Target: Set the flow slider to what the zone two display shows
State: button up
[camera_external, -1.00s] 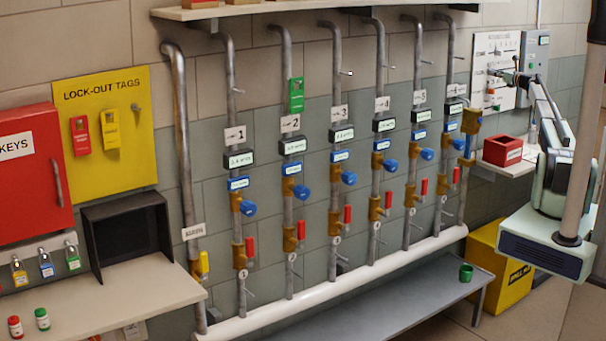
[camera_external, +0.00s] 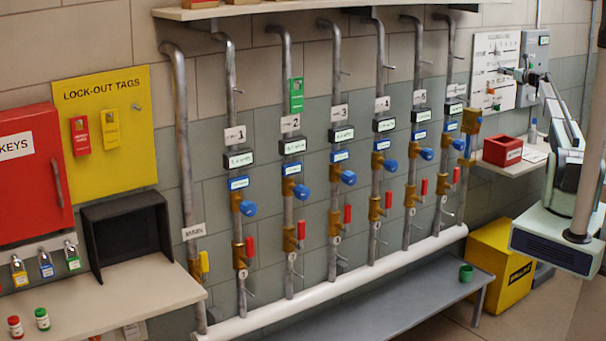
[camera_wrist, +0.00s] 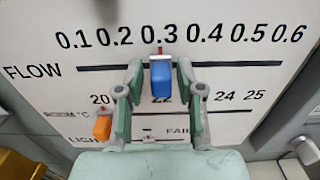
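The blue flow slider (camera_wrist: 161,78) sits on the FLOW track of the white board, its red pointer near the 0.3 mark in the wrist view. My gripper (camera_wrist: 160,70) has one finger on each side of the slider, with visible gaps, so it looks open around it. In the external view my gripper (camera_external: 510,73) is at the white board (camera_external: 484,60) on the back wall, too small for detail. The zone two display (camera_external: 293,147) is the dark-framed panel under the number 2 sign (camera_external: 290,124); its digits are too small to read.
An orange slider (camera_wrist: 102,126) sits on the lower ROOM °C track, below left of my gripper. A grey box (camera_external: 534,65) is on the wall right of the board. A red box (camera_external: 502,150) stands on the shelf below. Pipes with blue knobs (camera_external: 301,191) line the wall to the left.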

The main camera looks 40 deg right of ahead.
jog(key=shift+s, duration=0.1)
jog(key=s+a, duration=0.1)
jog(key=s, duration=1)
jog(key=shift+s+a, duration=0.35)
jog(key=shift+s, duration=0.05)
